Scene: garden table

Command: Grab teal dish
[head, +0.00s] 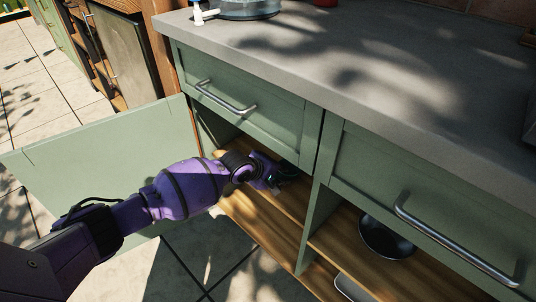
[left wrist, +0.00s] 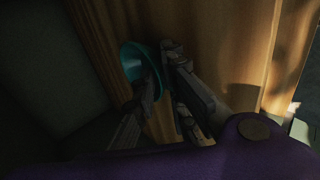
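The teal dish (left wrist: 129,62) is a small round dish in the left wrist view, on the wooden shelf inside the cabinet. My left gripper (head: 274,181) reaches into the open cabinet below the drawer in the head view. In the left wrist view its fingers (left wrist: 160,70) are at the right edge of the dish; one overlaps the dish and the other is just right of it. The dim light hides whether they touch or grip the rim. The dish cannot be made out in the head view. My right gripper is not in view.
The green cabinet door (head: 95,160) stands open at left. The closed drawer (head: 240,100) and grey countertop (head: 380,60) are above my arm. A divider (head: 318,210) stands to the right. A dark bowl (head: 384,238) sits on the right-hand shelf.

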